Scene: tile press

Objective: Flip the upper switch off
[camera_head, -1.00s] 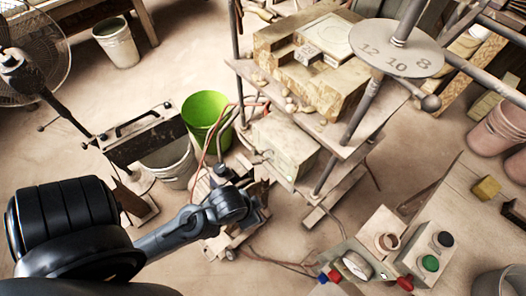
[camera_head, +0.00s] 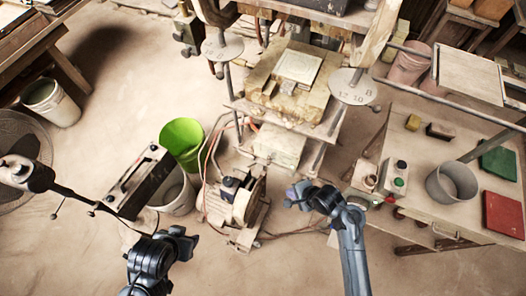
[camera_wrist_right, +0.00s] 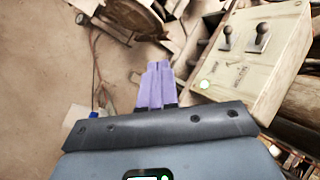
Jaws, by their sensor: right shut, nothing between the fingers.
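In the right wrist view, a pale, worn switch box (camera_wrist_right: 255,65) stands at the upper right. I cannot tell which is the upper one. My right gripper's purple fingers (camera_wrist_right: 157,85) are shut and empty, left of the box and apart from it. In the head view my right gripper (camera_head: 295,195) is below the box (camera_head: 277,147), whose levers are too small to see. My left gripper (camera_head: 187,241) is at the lower left, its fingers unclear.
The press table (camera_head: 330,125) stands above the box. A motor with cables (camera_head: 237,200) is on the floor between my arms. A green bucket (camera_head: 182,135) stands to the left, and a worktable (camera_head: 445,140) with a metal pot (camera_head: 452,182) to the right.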

